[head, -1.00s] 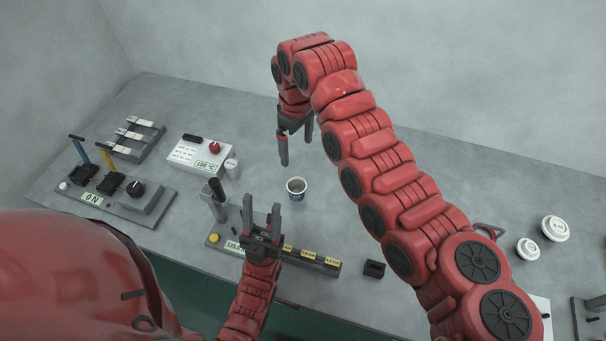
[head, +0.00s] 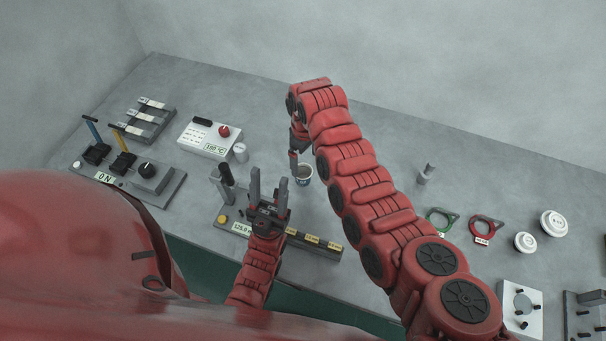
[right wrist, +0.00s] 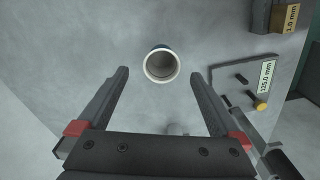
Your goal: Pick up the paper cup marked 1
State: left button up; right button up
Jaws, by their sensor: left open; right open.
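A small paper cup (head: 305,179) with a pale rim and a dark band stands upright on the grey table, partly hidden by my right gripper; no number can be read on it. In the right wrist view the cup (right wrist: 160,66) shows its round open mouth, between and slightly beyond the tips of the two open fingers. My right gripper (head: 294,168) is open and empty, close beside the cup in the head view; contact cannot be seen. My left gripper (head: 268,178) is open and empty, fingers pointing up, in front of the cup to the left.
A gauge bar with a 125.0 mm label (head: 242,228) lies under my left gripper. A white 150 °C box (head: 204,142) and a small white cylinder (head: 240,153) stand to the left. Green (head: 438,222) and red (head: 486,231) rings and white lids (head: 553,224) lie to the right.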

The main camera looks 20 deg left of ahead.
aim_at(303, 168)
jog(key=shift+a+f+p, duration=0.15)
jog(key=shift+f+p, duration=0.2)
jog(key=shift+f, duration=0.3)
jog(key=shift+a+f+p, duration=0.15)
jog(key=shift+f+p, duration=0.2)
jog(key=shift+f, duration=0.25)
notch_tip(303, 168, down, 2)
jog(key=shift+s+f+b, duration=0.1)
jog(key=shift+b, duration=0.25)
jog(key=shift+f, duration=0.25)
jog(key=shift+c, duration=0.3)
jog(key=c, duration=1.3)
jog(key=shift+r, duration=0.1)
jog(key=shift+c, duration=0.2)
